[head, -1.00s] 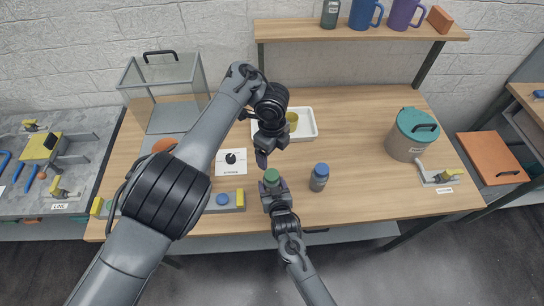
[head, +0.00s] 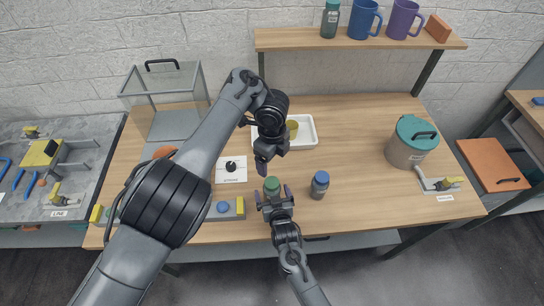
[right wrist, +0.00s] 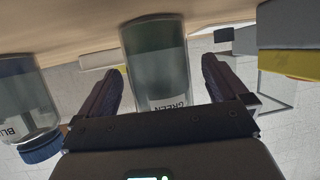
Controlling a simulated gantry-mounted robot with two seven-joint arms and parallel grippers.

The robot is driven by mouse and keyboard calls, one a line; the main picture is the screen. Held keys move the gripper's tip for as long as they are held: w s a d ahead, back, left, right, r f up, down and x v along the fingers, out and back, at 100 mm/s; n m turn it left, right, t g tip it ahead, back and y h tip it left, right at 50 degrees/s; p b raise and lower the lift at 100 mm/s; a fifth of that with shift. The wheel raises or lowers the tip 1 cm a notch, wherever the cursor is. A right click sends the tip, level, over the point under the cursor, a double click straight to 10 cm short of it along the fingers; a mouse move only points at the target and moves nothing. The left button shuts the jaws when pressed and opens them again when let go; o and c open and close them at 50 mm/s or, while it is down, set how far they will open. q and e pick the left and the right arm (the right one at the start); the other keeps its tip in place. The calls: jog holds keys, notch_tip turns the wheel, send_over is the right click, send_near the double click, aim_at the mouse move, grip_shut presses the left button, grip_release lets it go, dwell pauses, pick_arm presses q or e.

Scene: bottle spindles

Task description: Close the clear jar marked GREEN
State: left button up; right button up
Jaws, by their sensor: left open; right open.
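The clear jar marked GREEN (head: 271,187) stands upright near the front of the wooden table, with green at its top in the head view. In the right wrist view the jar (right wrist: 158,60), seen inverted, stands between the spread fingers with gaps on both sides. Its top end is hidden behind the gripper there. My right gripper (head: 273,194) is open around the jar. My left gripper (head: 262,164) is open and empty, above and behind the jar. The blue-capped jar (head: 319,185) stands to the right; its label is partly cut off in the wrist view (right wrist: 25,105).
A white tray (head: 305,142) with a yellow item lies behind the left gripper. A bar with a blue button (head: 224,207) lies at the left. Table between blue jar and canister is clear.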

jog(key=p+v, duration=0.1)
jog(key=v, duration=0.9)
jog(key=shift+s+r, duration=0.15)
jog(key=shift+s, duration=0.05)
